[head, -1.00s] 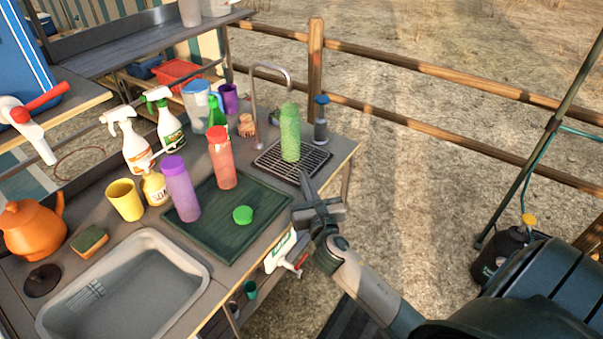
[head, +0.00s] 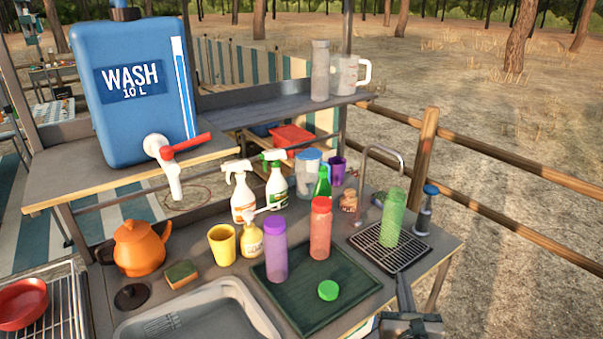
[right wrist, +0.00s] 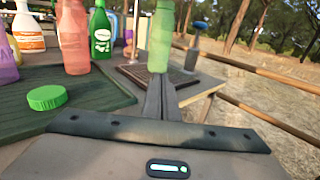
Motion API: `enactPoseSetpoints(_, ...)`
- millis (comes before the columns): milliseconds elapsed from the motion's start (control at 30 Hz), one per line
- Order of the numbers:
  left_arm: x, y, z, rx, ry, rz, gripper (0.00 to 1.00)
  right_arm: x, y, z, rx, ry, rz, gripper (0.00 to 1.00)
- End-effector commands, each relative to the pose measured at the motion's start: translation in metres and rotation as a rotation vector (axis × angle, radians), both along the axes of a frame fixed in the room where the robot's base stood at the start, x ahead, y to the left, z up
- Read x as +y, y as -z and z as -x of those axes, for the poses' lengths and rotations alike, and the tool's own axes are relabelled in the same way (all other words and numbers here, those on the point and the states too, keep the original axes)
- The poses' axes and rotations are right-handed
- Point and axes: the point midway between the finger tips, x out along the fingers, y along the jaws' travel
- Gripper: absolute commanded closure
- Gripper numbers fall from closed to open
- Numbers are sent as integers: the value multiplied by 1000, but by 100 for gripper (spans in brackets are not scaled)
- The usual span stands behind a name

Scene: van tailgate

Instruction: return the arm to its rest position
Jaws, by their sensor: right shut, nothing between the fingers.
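My right gripper (head: 404,288) is at the bottom right of the head view, by the counter's front right corner. Its fingers are together and hold nothing; they also show in the right wrist view (right wrist: 160,100), pointing toward the green bottle. The green bottle (head: 394,214) stands upright on the black drain grate (head: 360,240); in the right wrist view it rises just beyond my fingertips (right wrist: 160,42). The fingers appear apart from it. Most of my right arm is out of the head view. My left gripper is not in view.
The green lid (head: 328,290) lies on the dark green tray (head: 310,312), where purple (head: 275,250) and red (head: 320,228) bottles stand. A sink (head: 195,318), orange kettle (head: 139,248) and spray bottles are farther left.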

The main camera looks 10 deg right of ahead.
Motion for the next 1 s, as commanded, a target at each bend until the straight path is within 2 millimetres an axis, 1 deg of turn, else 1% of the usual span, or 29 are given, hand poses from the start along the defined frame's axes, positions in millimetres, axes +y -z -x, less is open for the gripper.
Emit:
enactPoseSetpoints(167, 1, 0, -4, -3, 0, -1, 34, -1, 6, 6, -1, 16, -84, 100)
enactPoseSetpoints(267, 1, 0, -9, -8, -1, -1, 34, -1, 16, 16, -5, 44, -221, 100)
enactPoseSetpoints(367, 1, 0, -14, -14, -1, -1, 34, -1, 31, 32, -8, 94, -427, 100)
enactPoseSetpoints(467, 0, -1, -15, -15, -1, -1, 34, 2, 52, 54, -14, 171, -685, 100)
enactPoseSetpoints(533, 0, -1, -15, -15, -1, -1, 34, 6, 69, 72, -20, 242, -882, 100)
enactPoseSetpoints(600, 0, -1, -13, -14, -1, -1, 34, 13, 85, 92, -26, 326, -1081, 100)
enactPoseSetpoints(667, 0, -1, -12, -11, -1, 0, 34, 20, 99, 110, -34, 406, -1243, 100)
enactPoseSetpoints(800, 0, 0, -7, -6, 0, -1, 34, 42, 127, 154, -57, 626, -1597, 100)
enactPoseSetpoints(867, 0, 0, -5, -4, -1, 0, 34, 54, 137, 174, -69, 735, -1733, 100)
enactPoseSetpoints(900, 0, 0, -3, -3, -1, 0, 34, 62, 143, 188, -77, 810, -1816, 100)
enactPoseSetpoints(1000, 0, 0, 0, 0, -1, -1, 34, 80, 154, 216, -102, 982, -1973, 100)
